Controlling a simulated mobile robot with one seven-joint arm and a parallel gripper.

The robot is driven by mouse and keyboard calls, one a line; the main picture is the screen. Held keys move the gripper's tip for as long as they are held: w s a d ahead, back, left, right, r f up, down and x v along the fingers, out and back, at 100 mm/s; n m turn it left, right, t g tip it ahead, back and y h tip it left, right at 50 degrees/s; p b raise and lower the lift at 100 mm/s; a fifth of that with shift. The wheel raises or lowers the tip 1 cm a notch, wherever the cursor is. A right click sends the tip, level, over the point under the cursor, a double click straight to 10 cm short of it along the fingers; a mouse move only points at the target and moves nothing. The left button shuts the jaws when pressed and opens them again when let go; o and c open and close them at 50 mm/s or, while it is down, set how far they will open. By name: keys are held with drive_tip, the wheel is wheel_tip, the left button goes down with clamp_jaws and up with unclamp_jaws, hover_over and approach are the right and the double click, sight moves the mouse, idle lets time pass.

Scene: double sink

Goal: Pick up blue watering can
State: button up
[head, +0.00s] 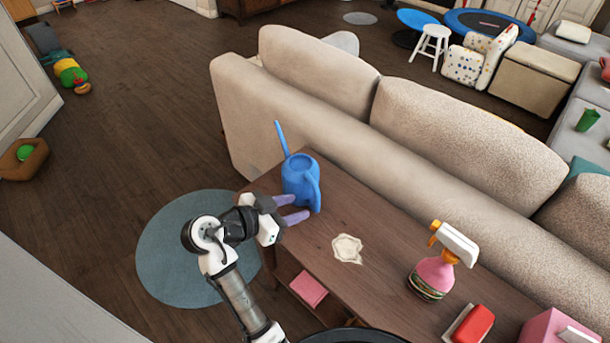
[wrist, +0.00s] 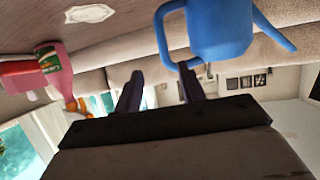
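The blue watering can (head: 297,178) stands upright at the left end of the wooden console table (head: 362,262). Its spout points up and away, and its handle faces the near right side. My gripper (head: 294,208) is beside the can's near side, with its two purple fingers apart and nothing seen between them. In the wrist view, which looks upside down, the can (wrist: 222,30) is at the top right. Its handle curves beside the right finger's tip; I cannot tell whether they touch. My gripper (wrist: 159,80) shows open there too.
A white crumpled item (head: 347,249), a pink spray bottle (head: 433,275), a red item (head: 472,324) and a pink box (head: 556,328) are farther right on the table. The beige sofa (head: 330,105) stands close behind.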

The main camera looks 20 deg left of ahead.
sight(318, 200)
drive_tip(key=x, duration=0.5)
drive_tip(key=shift+w+p, duration=0.1)
drive_tip(key=shift+p, duration=0.2)
drive_tip(key=x, duration=0.2)
drive_tip(key=p+x, duration=0.1)
drive_tip(key=x, duration=0.2)
drive_tip(key=shift+w+a+f+p, duration=0.15)
drive_tip(key=shift+w+p, duration=0.2)
drive_tip(key=shift+p, duration=0.05)
drive_tip(key=shift+c, duration=0.3)
clamp_jaws()
